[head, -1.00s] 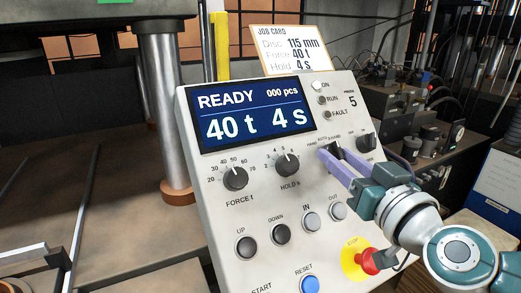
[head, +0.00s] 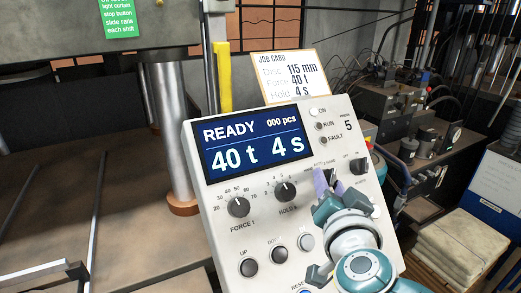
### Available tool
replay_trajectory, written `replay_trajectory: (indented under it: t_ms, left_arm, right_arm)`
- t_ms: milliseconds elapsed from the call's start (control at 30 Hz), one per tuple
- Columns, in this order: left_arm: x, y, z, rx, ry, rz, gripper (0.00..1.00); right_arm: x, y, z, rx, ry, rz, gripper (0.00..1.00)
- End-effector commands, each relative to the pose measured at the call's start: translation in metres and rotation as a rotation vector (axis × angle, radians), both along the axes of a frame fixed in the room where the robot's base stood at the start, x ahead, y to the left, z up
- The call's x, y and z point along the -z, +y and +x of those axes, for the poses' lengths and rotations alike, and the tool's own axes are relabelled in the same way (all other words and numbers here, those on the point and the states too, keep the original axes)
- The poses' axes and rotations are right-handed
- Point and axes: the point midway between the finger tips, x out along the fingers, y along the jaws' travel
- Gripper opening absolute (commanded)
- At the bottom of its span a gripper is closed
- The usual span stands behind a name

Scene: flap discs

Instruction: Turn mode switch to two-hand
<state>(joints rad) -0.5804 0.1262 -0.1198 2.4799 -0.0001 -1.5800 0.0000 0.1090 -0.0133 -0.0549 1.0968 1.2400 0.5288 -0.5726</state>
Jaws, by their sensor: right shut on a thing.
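The control panel (head: 215,215) stands tilted in the middle of the head view. Its mode switch (head: 331,175) is a small dark knob right of the hold dial, under tiny labels including AUTO and what looks like 2-HAND. My right gripper (head: 328,178) has its purple fingers shut on this knob, coming from below. The fingers hide most of the knob, so I cannot tell which position it points to. My left gripper is not in view.
The screen (head: 251,143) reads READY, 40 t, 4 s. Another black switch (head: 357,166) sits close right of my fingers. Force dial (head: 238,207) and hold dial (head: 286,191) are to the left. My arm covers the lower right panel, hiding the red stop button.

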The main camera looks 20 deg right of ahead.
Motion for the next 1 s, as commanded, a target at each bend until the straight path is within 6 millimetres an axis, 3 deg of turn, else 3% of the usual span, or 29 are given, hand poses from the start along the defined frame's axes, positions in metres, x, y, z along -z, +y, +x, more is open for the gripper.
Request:
replay_trajectory:
  t_ms: [300,933,967,1000]
  left_arm:
    - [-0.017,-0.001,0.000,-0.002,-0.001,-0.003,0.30]
    - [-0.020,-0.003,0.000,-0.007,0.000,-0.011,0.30]
    - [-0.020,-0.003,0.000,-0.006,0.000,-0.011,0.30]
    - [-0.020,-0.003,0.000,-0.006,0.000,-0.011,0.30]
  right_arm:
    - [-0.003,0.003,0.002,0.102,0.009,0.122,0.00]
    - [-0.002,0.002,0.002,0.132,0.011,0.156,0.00]
    - [-0.002,0.002,0.002,0.132,0.011,0.156,0.44]
    - [-0.002,0.002,0.002,0.132,0.011,0.156,0.49]
